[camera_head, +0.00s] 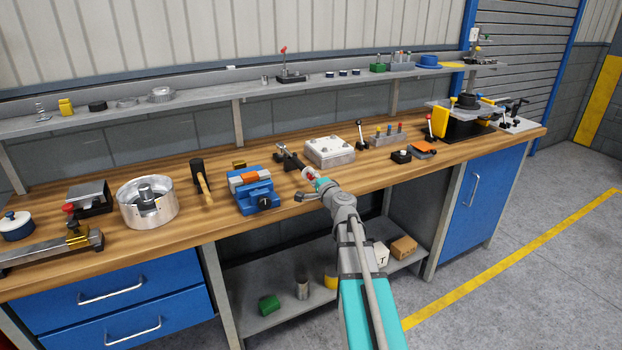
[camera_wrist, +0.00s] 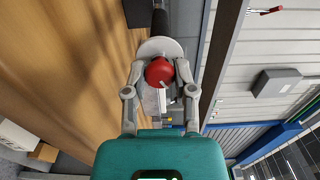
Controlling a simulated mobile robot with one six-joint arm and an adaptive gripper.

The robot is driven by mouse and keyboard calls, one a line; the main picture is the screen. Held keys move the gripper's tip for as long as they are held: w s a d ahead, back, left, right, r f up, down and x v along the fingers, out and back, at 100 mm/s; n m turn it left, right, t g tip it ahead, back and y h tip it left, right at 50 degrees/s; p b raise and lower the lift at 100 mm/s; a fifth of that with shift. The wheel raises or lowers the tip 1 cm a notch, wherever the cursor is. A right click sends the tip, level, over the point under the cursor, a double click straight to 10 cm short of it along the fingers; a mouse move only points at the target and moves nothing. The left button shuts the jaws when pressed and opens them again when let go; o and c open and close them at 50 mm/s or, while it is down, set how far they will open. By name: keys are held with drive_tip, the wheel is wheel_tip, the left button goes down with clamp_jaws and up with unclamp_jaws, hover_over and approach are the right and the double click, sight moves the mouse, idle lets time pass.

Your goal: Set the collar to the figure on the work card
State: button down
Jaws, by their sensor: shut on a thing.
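A red round knob or collar (camera_wrist: 159,71) with a pale mark sits in front of a white disc (camera_wrist: 150,48) in the wrist view. A black cylinder extends behind the disc. My gripper (camera_wrist: 160,78) has its two fingers on either side of the red part and is shut on it. In the head view my gripper (camera_head: 318,182) is at the bench front, at the near end of a black fixture (camera_head: 289,157); the red part (camera_head: 309,174) shows just beyond the fingers. Any figures on the disc are too small to read. I cannot identify the work card.
A bolted metal block (camera_head: 329,151) and a lever (camera_head: 361,134) stand close behind on the right. A long shelf (camera_head: 215,96) with small parts runs along the wall.

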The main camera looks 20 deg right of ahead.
drive_tip(key=n, duration=0.6)
drive_tip(key=shift+n, duration=0.3)
drive_tip(key=n, duration=0.5)
drive_tip(key=shift+a+n, duration=0.1)
drive_tip(key=shift+n, duration=0.2)
drive_tip(key=shift+c, duration=2.1)
unclamp_jaws()
drive_tip(key=shift+s, duration=0.1)
drive_tip(key=s, duration=1.2)
drive_tip(key=shift+d, duration=0.25)
